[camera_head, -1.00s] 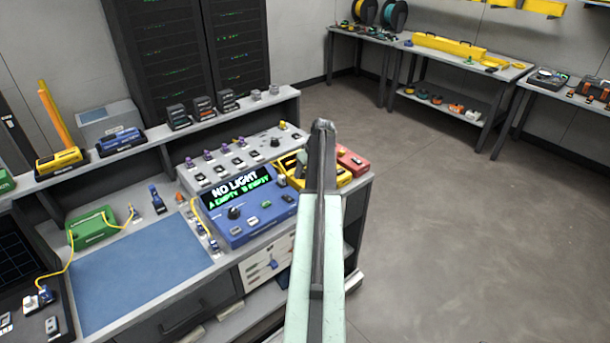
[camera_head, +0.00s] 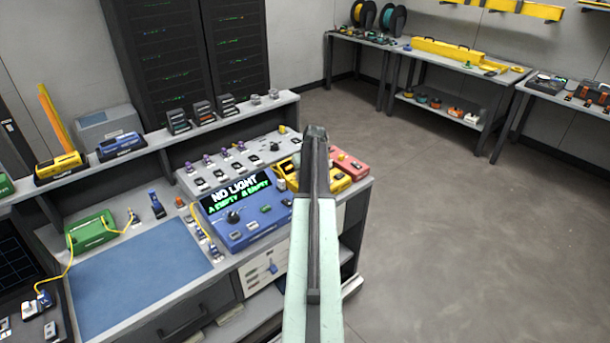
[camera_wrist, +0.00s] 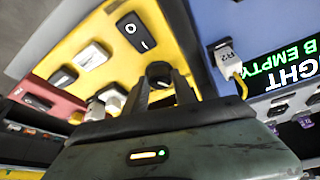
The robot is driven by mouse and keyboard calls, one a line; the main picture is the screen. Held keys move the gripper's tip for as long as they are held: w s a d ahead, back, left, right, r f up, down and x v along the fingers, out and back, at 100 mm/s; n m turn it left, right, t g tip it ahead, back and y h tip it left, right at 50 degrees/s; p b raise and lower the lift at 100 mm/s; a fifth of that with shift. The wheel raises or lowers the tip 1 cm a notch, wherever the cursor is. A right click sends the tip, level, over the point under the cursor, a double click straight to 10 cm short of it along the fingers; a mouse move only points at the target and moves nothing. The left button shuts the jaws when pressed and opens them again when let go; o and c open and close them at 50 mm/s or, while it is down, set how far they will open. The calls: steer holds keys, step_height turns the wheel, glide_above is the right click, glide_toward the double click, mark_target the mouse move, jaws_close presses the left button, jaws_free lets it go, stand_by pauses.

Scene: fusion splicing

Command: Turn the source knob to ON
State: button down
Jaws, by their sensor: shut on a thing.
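A round dark knob (camera_wrist: 159,70) stands on the yellow box in the wrist view, which I take to be the source knob. My gripper (camera_wrist: 160,82) is shut on it, one finger on each side. I cannot read which way the knob points. The yellow box (camera_wrist: 182,28) also carries a black rocker switch (camera_wrist: 135,32). In the head view the yellow box (camera_head: 342,184) is at the right end of the bench, partly behind my arm, and my gripper and the knob are hidden. The blue instrument (camera_head: 232,232) reads "NO LIGHT, A EMPTY, B EMPTY".
A red box (camera_head: 352,165) sits beside the yellow box; it also shows in the wrist view (camera_wrist: 50,103). A white plug labelled R2 (camera_wrist: 224,55) with a yellow cable is close to my gripper. A blue mat (camera_head: 138,278) covers the bench at left. Open floor lies right.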

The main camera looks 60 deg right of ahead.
steer(key=m, duration=0.2)
steer(key=m+g+h, duration=0.1)
steer(key=m, duration=0.2)
steer(key=m+g, duration=0.1)
steer(key=m, duration=0.1)
steer(key=shift+w+a+h, duration=0.15)
steer(key=shift+w+h, duration=0.15)
steer(key=shift+h, duration=0.1)
steer(key=m+g, duration=0.2)
steer(key=m, duration=0.2)
steer(key=shift+w+m, duration=0.15)
steer(key=shift+m, duration=0.25)
steer(key=shift+m+g, duration=0.6)
steer(key=shift+m, duration=0.8)
steer(key=c, duration=1)
jaws_free()
steer(key=shift+w+r, duration=0.1)
steer(key=p+v, duration=0.7)
steer(key=shift+a+r, duration=0.15)
steer(key=shift+r, duration=0.15)
